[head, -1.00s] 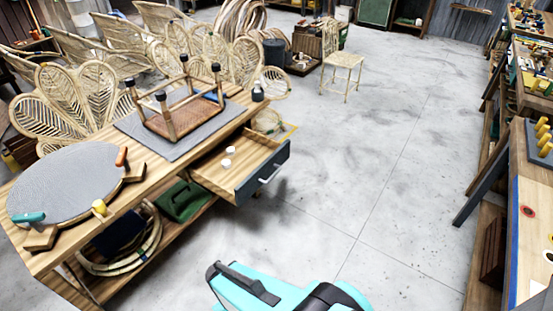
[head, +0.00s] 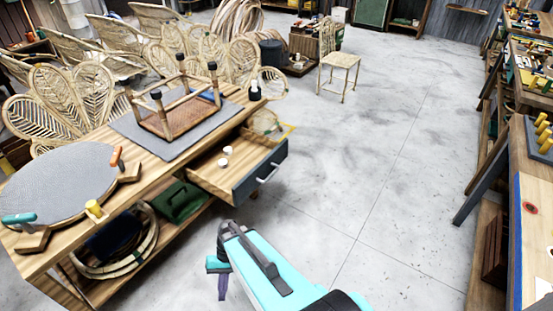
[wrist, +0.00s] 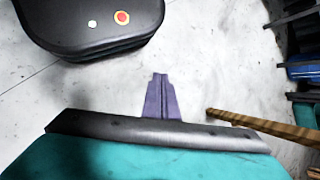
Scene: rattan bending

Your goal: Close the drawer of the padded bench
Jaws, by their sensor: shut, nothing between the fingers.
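The padded bench (head: 150,190) is a wooden workbench with grey pads on top, at the left of the head view. Two small white round items (head: 225,156) lie in the drawer. My gripper (head: 222,287) is in front of the drawer and below it in the picture, apart from it. In the wrist view my gripper (wrist: 160,82) is shut and empty, over bare floor.
An upturned stool frame (head: 177,105) and a dark bottle (head: 255,88) stand on the bench. A rattan chair (head: 339,65) stands farther back. Another workbench (head: 531,190) lines the right side. The concrete floor between is clear.

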